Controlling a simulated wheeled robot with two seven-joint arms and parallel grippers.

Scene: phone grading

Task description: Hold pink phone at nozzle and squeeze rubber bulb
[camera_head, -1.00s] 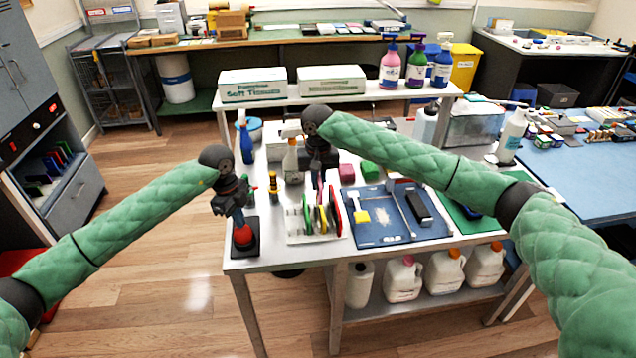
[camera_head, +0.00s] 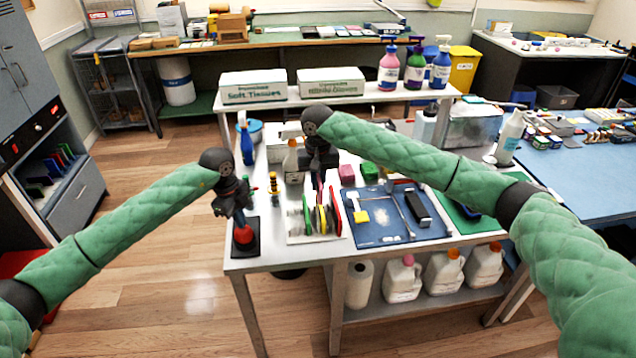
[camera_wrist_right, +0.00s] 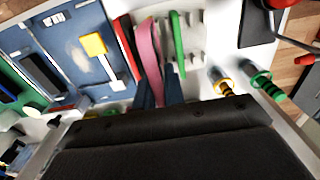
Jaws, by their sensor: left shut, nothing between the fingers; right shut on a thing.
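The red rubber bulb (camera_head: 243,235) sits on a black base (camera_head: 245,250) at the table's front left corner. My left gripper (camera_head: 239,218) is shut and empty just above the bulb; I cannot tell whether they touch. I cannot make out the nozzle clearly.
Two screwdrivers with yellow and green handles (camera_wrist_right: 222,82) (camera_wrist_right: 262,82) stand beside the rack. A blue mat (camera_head: 385,238) with a yellow-headed brush (camera_head: 359,214) lies to its right. A white bottle (camera_head: 291,160) and a blue bottle (camera_head: 246,145) stand behind.

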